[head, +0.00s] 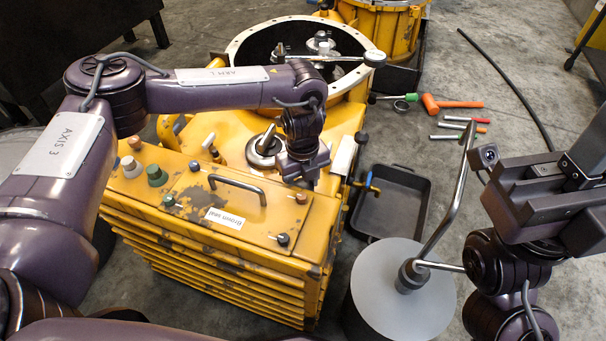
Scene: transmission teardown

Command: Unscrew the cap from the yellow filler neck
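The yellow housing (235,128) stands in the middle, with a ribbed yellow front case (215,262) before it. I cannot single out the yellow filler neck for certain. Several knobs or caps stand on the case's top left: a red-brown one (135,143), a pale one (131,167) and a green one (156,175). A white-topped fitting (209,143) stands behind them. My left gripper (300,178) points down over the case's right rear; its fingertips and anything between them are hard to make out. My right gripper (530,205) hangs at the right, away from the housing.
A round flanged opening (238,48) with shafts lies behind. A grey round stand (400,300) with a bent metal rod (452,205) is front right. A black tray (418,185), an orange hammer (452,103) and several small tools lie on the floor.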

